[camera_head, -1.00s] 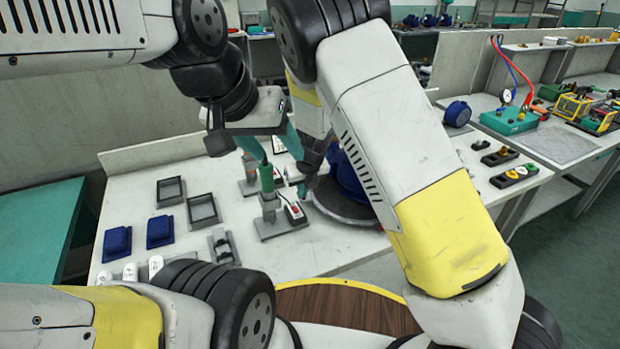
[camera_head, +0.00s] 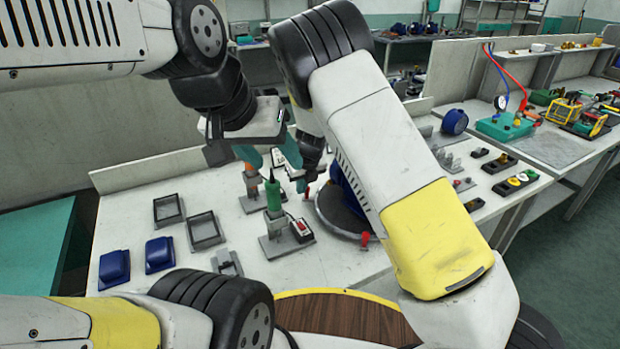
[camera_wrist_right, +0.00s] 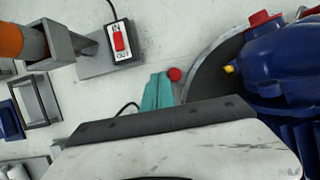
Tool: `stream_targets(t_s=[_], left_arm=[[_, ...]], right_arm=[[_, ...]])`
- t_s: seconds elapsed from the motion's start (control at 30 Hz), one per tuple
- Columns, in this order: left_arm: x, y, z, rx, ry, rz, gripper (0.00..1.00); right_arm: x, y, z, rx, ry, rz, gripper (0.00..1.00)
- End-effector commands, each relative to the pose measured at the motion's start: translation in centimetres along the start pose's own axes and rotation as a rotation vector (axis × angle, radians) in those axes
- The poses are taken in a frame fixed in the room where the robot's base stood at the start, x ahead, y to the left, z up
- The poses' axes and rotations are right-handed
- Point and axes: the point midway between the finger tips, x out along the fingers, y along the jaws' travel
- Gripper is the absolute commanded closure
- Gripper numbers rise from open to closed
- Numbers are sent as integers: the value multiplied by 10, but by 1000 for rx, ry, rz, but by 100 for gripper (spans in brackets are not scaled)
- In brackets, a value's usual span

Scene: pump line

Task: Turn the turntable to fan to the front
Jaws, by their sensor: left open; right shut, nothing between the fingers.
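The turntable (camera_head: 328,215) is a grey disc on the white bench, partly hidden behind my right arm. A blue machine (camera_head: 347,190) stands on it; I cannot make out which side bears the fan. In the right wrist view, the disc (camera_wrist_right: 207,78) and the blue machine (camera_wrist_right: 285,70) are at the right. A red knob (camera_wrist_right: 174,74) is at the disc's left edge. My right gripper (camera_head: 304,186) is shut and empty; its teal fingers (camera_wrist_right: 158,90) are close beside that knob, contact unclear. Another red knob (camera_head: 365,240) is at the front rim. My left gripper (camera_head: 268,157) is open, above the bench.
A green-handled tool in a stand (camera_head: 273,195) and a red-switch box (camera_head: 301,230) are left of the disc. An orange tool (camera_head: 252,178) stands behind. Grey frames (camera_head: 205,232) and blue covers (camera_head: 159,254) lie farther left. Bench space in front of the disc is clear.

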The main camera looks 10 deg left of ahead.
Motion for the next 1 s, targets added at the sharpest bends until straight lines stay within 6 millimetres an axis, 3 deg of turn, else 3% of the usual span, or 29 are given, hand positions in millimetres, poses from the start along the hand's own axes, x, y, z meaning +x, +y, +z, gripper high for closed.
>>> stream_targets(t_s=[0.4,1.0], left_arm=[[0,0,0,0,0,0,44],[0,0,0,0,0,0,44]], right_arm=[[6,-11,16,0,0,0,100],[7,-12,18,0,1,1,100]])
